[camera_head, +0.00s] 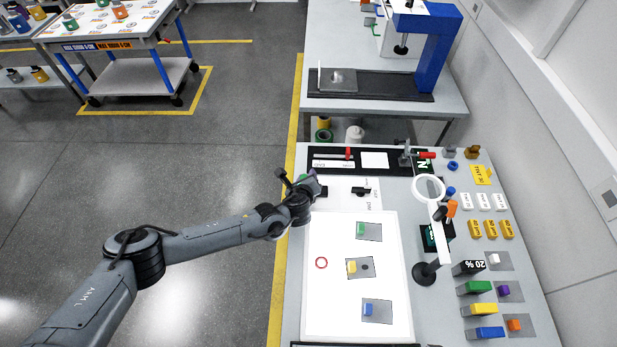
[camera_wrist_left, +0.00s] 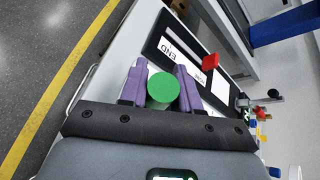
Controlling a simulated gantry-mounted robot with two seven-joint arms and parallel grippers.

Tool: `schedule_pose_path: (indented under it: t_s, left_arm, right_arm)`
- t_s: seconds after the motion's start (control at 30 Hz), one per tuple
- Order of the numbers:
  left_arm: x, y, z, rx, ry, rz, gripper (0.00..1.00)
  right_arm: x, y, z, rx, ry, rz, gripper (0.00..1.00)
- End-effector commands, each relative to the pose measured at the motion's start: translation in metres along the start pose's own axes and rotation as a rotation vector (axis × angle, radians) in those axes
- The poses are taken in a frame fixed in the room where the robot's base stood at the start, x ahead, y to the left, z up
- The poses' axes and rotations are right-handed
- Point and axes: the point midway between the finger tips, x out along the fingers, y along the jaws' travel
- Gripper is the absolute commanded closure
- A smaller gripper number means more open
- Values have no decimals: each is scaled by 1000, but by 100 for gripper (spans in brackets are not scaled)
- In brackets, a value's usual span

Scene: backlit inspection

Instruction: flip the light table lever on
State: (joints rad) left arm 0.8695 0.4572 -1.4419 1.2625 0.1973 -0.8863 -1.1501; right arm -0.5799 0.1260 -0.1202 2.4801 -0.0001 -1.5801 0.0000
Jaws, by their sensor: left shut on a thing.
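The light table (camera_head: 335,300) is a bright white panel on the bench, with several coloured blocks on grey squares on it. My left gripper (camera_head: 313,181) is beyond its far left corner, near the bench's left edge. In the left wrist view my left gripper (camera_wrist_left: 161,88) has purple fingers on either side of a green round piece (camera_wrist_left: 163,87) and is shut on it. I cannot tell whether this piece is the lever's knob; its lower part is hidden. My right gripper is not in view.
A black board (camera_head: 392,168) with a red-handled part (camera_head: 348,153) lies past the gripper. A ring-headed stand (camera_head: 425,272) rises right of the panel. Open floor is left of the bench.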

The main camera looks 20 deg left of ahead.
Motion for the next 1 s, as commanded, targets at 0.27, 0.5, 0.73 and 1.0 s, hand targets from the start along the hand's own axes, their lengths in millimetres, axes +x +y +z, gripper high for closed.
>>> schedule_pose_path:
  t_s: [0.27, 0.5, 0.73, 1.0]
  left_arm:
    - [0, -1, 1, -10, -1, -4, 100]
    - [0, 0, 1, -8, 0, -3, 50]
    - [0, 0, 0, -6, 0, -2, 47]
    - [-10, 0, 1, -5, 0, -3, 47]
  right_arm:
    - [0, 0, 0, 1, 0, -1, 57]
    - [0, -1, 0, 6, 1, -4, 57]
    - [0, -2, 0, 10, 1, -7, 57]
    - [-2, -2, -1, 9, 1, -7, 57]
